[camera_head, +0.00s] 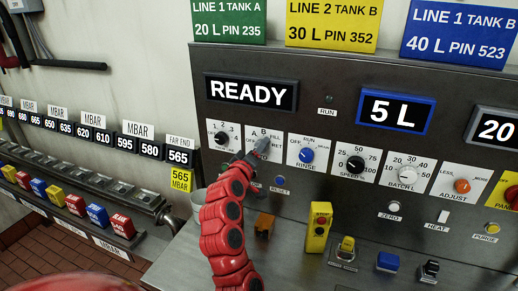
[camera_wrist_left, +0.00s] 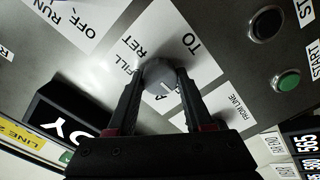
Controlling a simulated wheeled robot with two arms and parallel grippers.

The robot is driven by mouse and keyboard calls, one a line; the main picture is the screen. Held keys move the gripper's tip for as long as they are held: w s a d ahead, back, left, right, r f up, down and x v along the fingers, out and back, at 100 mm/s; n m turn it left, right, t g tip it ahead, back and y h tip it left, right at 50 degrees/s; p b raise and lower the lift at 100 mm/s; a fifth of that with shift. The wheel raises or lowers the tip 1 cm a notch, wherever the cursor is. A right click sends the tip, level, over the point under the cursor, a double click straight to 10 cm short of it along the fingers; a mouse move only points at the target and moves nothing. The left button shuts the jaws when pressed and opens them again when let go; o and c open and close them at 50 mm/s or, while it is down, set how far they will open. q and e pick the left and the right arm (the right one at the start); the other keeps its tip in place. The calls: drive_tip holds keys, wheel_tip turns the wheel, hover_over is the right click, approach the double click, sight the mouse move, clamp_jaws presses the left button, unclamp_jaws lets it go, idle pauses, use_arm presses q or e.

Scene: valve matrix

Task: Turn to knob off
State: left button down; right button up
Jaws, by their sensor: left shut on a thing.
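I cannot tell exactly where the knob points. My right gripper is not in view.
Above is the READY display (camera_head: 252,93).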

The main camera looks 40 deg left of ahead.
use_arm(q)
drive_tip(key=shift+c, duration=1.5)
unclamp_jaws()
drive_tip(key=p+v, duration=1.3)
drive_tip(key=v, duration=0.4)
drive_tip(key=shift+s, duration=0.25)
drive_tip(key=shift+a+f, duration=0.1)
